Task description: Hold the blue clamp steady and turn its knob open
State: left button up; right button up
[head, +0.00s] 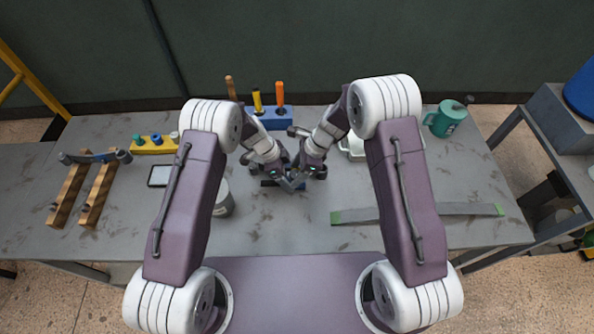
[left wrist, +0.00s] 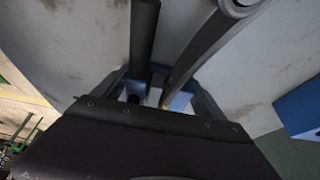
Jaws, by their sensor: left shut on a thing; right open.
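The blue clamp (left wrist: 180,101) shows only in part, between my left gripper's fingers in the left wrist view. In the head view a small dark blue piece (head: 269,183) shows under the grippers at the table's middle; the rest is hidden. My left gripper (head: 286,182) is shut on the clamp; it also shows in the left wrist view (left wrist: 160,98). My right gripper (head: 299,181) is open, close beside the left one, their fingertips almost meeting. Whether it touches the clamp or its knob I cannot tell. The knob is not clearly visible.
A blue tool rack (head: 274,122) with upright handles stands behind the grippers. A grey can (head: 223,200) stands close left. A green-tipped grey bar (head: 375,215) lies right, and a green mug (head: 445,119) stands back right. Wooden rails (head: 70,195) lie left. The table's front middle is clear.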

grip_shut()
jog(key=n+g, duration=0.1)
jog(key=n, duration=0.3)
jog(key=shift+w+n+g+h, duration=0.15)
jog(key=shift+n+g+h, duration=0.15)
jog(key=shift+n+g, duration=0.1)
grip_release()
